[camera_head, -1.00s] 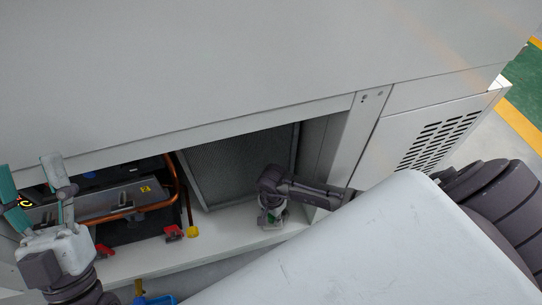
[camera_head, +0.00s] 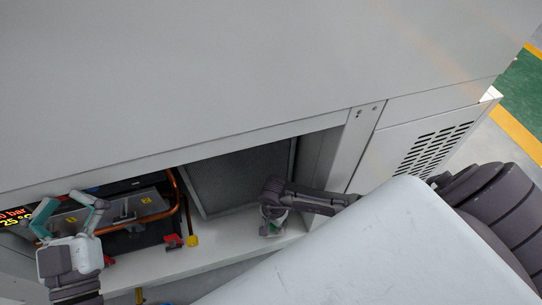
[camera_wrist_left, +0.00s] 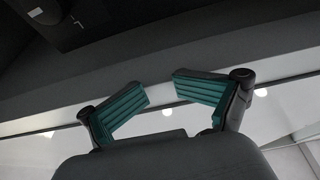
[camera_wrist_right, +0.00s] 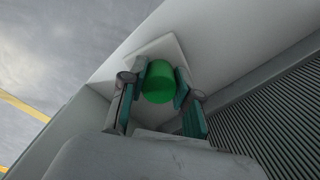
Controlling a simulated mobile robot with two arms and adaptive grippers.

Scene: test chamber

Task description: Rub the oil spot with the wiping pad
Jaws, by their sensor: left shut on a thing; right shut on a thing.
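The wiping pad (camera_wrist_right: 160,82) has a green round handle and a pale square base in the right wrist view. My right gripper (camera_wrist_right: 160,88) is shut on the handle, one finger on each side. In the head view my right gripper (camera_head: 272,222) is low inside the open compartment, just above or on its pale floor (camera_head: 222,249); contact cannot be told. My left gripper (camera_head: 62,199) is at the compartment's left part. Its teal fingers are partly closed with a gap between the tips (camera_wrist_left: 161,84), and nothing is visible in it. I cannot make out the oil spot.
A grey mesh filter panel (camera_head: 240,180) stands behind my right gripper. The cabinet top overhangs the opening.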

